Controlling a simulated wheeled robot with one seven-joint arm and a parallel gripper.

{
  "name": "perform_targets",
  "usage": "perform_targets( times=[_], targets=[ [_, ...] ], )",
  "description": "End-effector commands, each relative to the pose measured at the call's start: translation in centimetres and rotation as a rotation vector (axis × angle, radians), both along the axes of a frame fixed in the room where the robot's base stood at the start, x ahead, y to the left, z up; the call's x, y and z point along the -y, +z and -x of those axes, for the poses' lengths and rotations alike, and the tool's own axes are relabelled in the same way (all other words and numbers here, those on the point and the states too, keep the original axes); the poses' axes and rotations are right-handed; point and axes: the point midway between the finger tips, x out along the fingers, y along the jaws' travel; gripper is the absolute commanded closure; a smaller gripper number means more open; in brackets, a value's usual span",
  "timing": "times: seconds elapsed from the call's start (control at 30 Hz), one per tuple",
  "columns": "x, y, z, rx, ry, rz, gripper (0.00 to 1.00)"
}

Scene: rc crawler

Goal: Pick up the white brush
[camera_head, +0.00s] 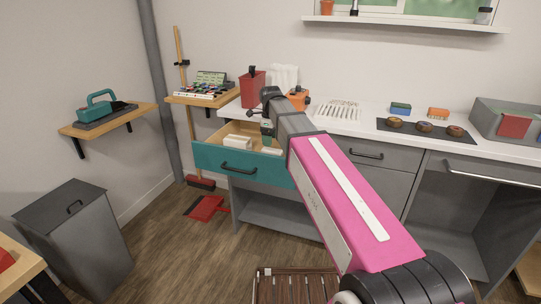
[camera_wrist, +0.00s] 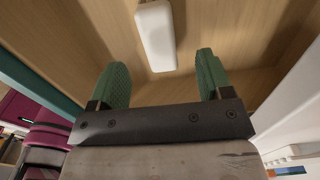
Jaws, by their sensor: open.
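A white, rounded, elongated object (camera_wrist: 156,36), which looks like the white brush, lies on the wooden floor of an open drawer. In the wrist view it is ahead of and between my gripper's green fingers, apart from both. My gripper (camera_wrist: 161,68) is open and empty. In the head view my gripper (camera_head: 267,133) is over the teal-fronted drawer (camera_head: 240,167), partly hidden by my arm. A white item (camera_head: 271,151) lies just below it. Another white, blocky item (camera_head: 237,142) lies to its left in the drawer. No bristles show.
The drawer's walls surround the gripper closely. The white counter above holds a red container (camera_head: 252,88), an orange item (camera_head: 298,98) and a white rack (camera_head: 338,111). A grey bin (camera_head: 75,225) stands at left; a red dustpan (camera_head: 206,208) lies on the floor.

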Motion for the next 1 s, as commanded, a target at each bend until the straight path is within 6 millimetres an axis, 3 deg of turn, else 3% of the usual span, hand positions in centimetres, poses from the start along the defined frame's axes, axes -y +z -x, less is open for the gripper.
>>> perform_targets(
  times=[0.1, 0.37, 0.7, 1.0],
  targets=[
    [0.0, -1.7, 0.0, -0.001, 0.0, 0.0, 0.28],
    [0.2, -3.1, 0.1, 0.0, 0.0, 0.0, 0.28],
    [0.6, -7.2, 0.4, -0.001, 0.0, 0.0, 0.28],
    [0.6, -7.6, 0.4, 0.001, 0.0, -0.001, 0.31]
  ],
)
